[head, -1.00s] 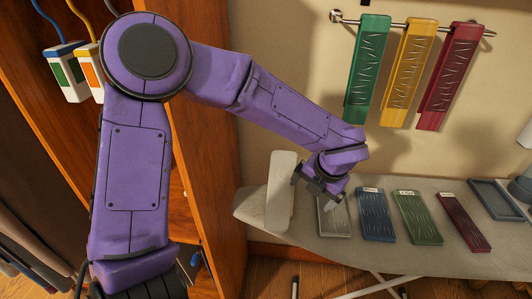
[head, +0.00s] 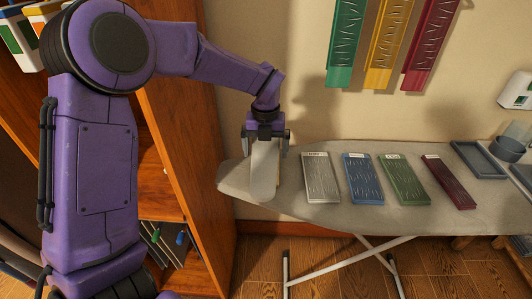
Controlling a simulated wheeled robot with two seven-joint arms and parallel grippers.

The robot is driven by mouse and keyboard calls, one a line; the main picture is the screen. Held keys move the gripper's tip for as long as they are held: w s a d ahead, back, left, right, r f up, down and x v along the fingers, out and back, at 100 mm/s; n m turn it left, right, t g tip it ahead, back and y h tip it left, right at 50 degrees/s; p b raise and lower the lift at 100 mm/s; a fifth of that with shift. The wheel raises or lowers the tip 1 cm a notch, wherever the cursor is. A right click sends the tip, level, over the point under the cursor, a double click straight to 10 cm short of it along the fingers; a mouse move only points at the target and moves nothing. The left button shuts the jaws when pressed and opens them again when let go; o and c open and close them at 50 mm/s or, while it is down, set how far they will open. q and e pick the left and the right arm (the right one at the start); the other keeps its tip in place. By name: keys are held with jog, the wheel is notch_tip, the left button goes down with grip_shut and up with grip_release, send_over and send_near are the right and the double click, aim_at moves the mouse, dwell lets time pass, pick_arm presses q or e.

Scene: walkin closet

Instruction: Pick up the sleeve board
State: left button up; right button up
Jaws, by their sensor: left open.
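The sleeve board (head: 263,180) is a pale, narrow padded board with a rounded near end. It lies at the left end of the ironing board (head: 320,215). My left gripper (head: 266,148) is over its far end, pointing down. The jaws are open, one finger on each side of the board. I cannot tell whether the fingers touch it. The gripper hides the sleeve board's far end. My right gripper is not in view.
Grey (head: 321,178), blue (head: 362,180), green (head: 404,180) and dark red (head: 449,182) ridged panels lie in a row to the right. A grey tray (head: 478,160) is farther right. A wooden cabinet (head: 185,130) stands close on the left.

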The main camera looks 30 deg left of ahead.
pick_arm(q)
jog(key=shift+f, duration=0.55)
jog(key=c, duration=1.3)
jog(key=shift+r, duration=0.1)
